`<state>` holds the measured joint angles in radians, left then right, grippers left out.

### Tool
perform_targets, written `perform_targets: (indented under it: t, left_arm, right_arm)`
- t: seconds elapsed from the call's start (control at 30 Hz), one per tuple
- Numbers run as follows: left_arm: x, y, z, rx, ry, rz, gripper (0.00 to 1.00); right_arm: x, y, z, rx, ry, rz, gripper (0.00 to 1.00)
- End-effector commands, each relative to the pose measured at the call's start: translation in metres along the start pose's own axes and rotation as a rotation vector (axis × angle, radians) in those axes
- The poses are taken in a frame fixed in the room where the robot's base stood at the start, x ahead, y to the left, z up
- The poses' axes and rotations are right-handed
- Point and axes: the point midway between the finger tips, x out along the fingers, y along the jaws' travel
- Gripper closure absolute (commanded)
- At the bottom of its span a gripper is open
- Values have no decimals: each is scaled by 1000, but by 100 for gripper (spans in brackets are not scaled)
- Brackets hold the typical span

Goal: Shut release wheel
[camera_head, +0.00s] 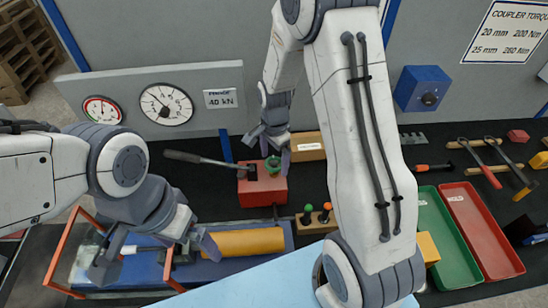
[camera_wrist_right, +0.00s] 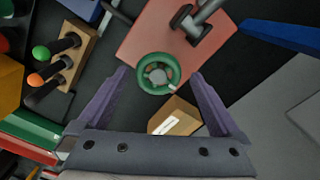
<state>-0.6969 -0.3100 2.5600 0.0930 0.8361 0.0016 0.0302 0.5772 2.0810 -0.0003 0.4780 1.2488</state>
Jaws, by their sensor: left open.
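The green release wheel (camera_head: 273,164) sits on top of the red pump block (camera_head: 262,190), which has a dark lever handle (camera_head: 190,157) reaching left. In the right wrist view the wheel (camera_wrist_right: 157,73) is a green ring with a grey hub, on the red block (camera_wrist_right: 150,30). My right gripper (camera_head: 275,150) points down above the wheel. In the wrist view its purple fingers (camera_wrist_right: 156,85) are spread, with the wheel ahead between their tips and apparently untouched. My left gripper (camera_head: 160,258) is open over the blue unit with the yellow cylinder, far left of the wheel.
A yellow cylinder (camera_head: 242,241) lies at the front. A wooden block with coloured-knob tools (camera_head: 318,219) stands right of the pump. A labelled box (camera_head: 308,147) is behind it. Gauges (camera_head: 166,104) hang on the back panel. Green (camera_head: 446,240) and red trays (camera_head: 482,232) lie right.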

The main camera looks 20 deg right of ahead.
Motion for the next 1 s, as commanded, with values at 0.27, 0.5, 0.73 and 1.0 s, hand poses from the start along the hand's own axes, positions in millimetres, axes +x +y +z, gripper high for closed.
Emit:
perform_targets:
  t: [0.27,0.5,0.73,1.0]
  left_arm:
    - [8,-1,0,-1,0,0,0]
    - [18,-1,1,-1,0,0,0]
    - [21,-2,1,-1,0,0,0]
    - [21,-2,1,-1,0,0,0]
  right_arm:
    - [-26,-1,0,-1,2,-5,0]
    - [-74,-1,-1,0,2,-6,0]
    - [-101,-1,-1,1,1,-3,0]
    - [-105,0,0,1,0,-1,0]
